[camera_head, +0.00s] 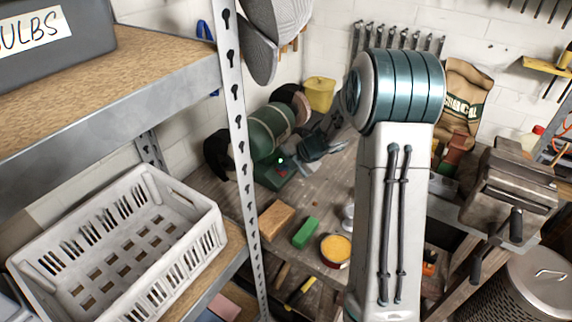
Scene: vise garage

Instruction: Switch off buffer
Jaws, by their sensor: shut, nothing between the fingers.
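My gripper (300,163) is dark and reaches in from the right, close to the front of the base by the light. It is shut and empty. The fingertips are small and dark here, so I cannot tell whether they touch the base. My arm's large white and teal links stand right of the buffer and hide part of the bench.
A metal shelf post (241,140) stands at the left, near the buffer. A white crate (185,270) sits on the shelf. A wood block (263,221), green block (305,232) and orange-topped tin (336,250) lie in front. A vise (510,185) is at the right.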

